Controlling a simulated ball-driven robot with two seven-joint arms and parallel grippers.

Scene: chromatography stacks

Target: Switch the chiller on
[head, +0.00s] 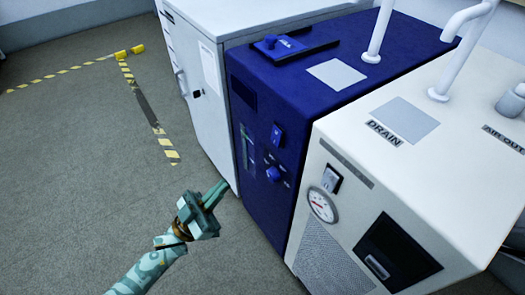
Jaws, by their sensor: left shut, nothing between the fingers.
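A dark blue cabinet (300,110) stands in the middle, with a rocker switch (277,135), a round blue knob (273,174) and a narrow upright gauge on its front. A white cabinet (440,120) marked DRAIN and AIR OUT stands to its right, with its own rocker switch (331,179) and a dial (321,205). No readable label tells which one is the chiller. I cannot tell either switch's position. My left gripper (217,190) is shut and empty, left of the blue cabinet's front and apart from the switches. My right gripper is out of view.
A light grey cabinet (207,100) stands left of the blue one. White pipes (379,30) rise from the cabinet tops. Yellow-striped tape (170,154) marks the grey floor, which is open at the left and front.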

